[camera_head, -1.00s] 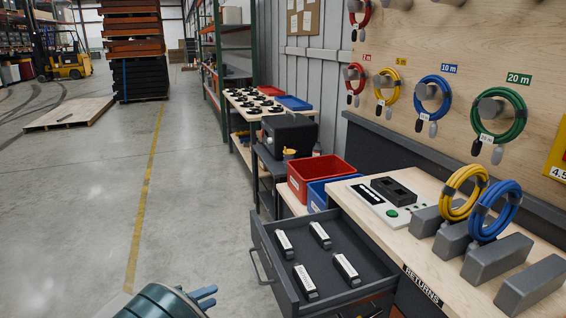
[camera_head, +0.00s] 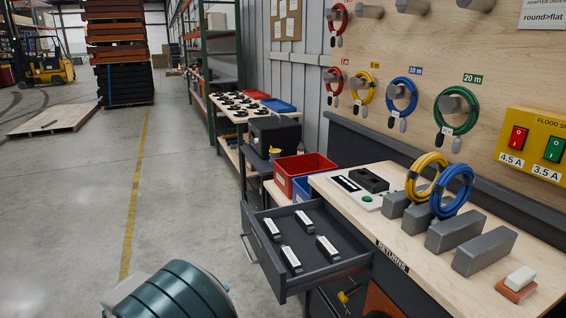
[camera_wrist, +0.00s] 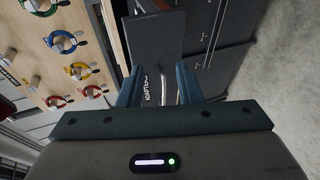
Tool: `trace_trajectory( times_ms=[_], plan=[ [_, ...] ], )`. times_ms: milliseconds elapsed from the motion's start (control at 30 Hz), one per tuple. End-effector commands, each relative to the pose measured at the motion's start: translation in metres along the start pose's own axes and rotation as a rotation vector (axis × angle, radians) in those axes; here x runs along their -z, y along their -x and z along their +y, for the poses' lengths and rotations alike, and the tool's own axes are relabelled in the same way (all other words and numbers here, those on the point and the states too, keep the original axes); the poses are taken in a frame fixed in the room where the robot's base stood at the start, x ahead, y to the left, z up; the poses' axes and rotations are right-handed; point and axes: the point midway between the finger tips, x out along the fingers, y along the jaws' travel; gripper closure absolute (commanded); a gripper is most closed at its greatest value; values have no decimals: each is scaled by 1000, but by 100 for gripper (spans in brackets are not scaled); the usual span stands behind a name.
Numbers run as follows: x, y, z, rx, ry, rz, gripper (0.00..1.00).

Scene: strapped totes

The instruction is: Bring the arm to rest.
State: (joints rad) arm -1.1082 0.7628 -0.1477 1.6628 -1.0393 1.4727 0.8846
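My gripper (camera_wrist: 158,75) shows in the wrist view with its two teal fingers spread apart and nothing held between them. Beyond the fingers is a dark drawer front with a label and a pale handle (camera_wrist: 180,88); I see a gap, not contact. In the head view my teal arm part is at the bottom left, over the floor, and the fingers do not show. The drawer (camera_head: 318,270) stands pulled out beside it, with several black-and-white blocks (camera_head: 303,220) lying inside.
The returns bench (camera_head: 450,248) at right holds grey blocks and upright yellow and blue cable coils (camera_head: 452,190). Cable coils hang on the pegboard above. A red bin (camera_head: 303,172) stands behind the drawer. Open concrete floor (camera_head: 70,220) lies to the left.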

Motion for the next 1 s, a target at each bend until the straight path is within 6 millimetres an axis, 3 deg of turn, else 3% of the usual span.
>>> trace_trajectory(
  times_ms=[267,433,600,767,1000],
  plan=[
    [-38,-44,53,176,-7,-150,68],
    [-85,-76,99,365,-39,-267,68],
    [-142,-96,139,576,-104,-348,68],
    [-193,-101,169,755,-197,-382,68],
    [-260,-93,202,967,-388,-360,68]
  ],
)
